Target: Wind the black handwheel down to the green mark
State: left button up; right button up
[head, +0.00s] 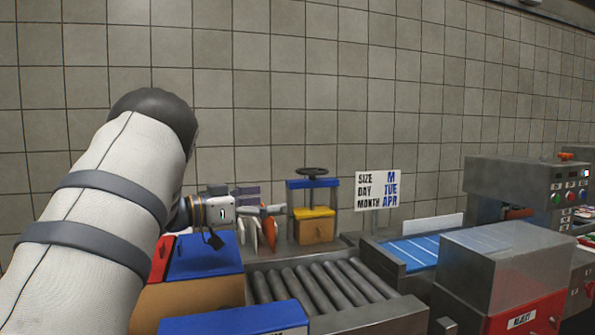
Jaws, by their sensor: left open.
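The black handwheel (312,171) sits on top of a small press with a blue crossbar (312,184). Below the crossbar is a yellow plate (314,212), resting on or just above a tan block (316,230). I cannot make out a green mark on the press. My left gripper (275,210) is open, left of the press and lower than the handwheel, apart from the wheel. My left arm covers the left of the view. My right gripper is not in view.
A roller conveyor (320,285) runs in front of the press. A blue-lidded box (205,257) stands left. A sign (378,190) stands right of the press, with machines further right. Space above the handwheel is clear.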

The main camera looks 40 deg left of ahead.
aim_at(311, 172)
jog(key=i+j, duration=0.25)
jog(key=j, duration=0.2)
jog(key=i+j, duration=0.2)
jog(key=j, duration=0.2)
jog(key=i+j, duration=0.25)
jog(key=j, duration=0.2)
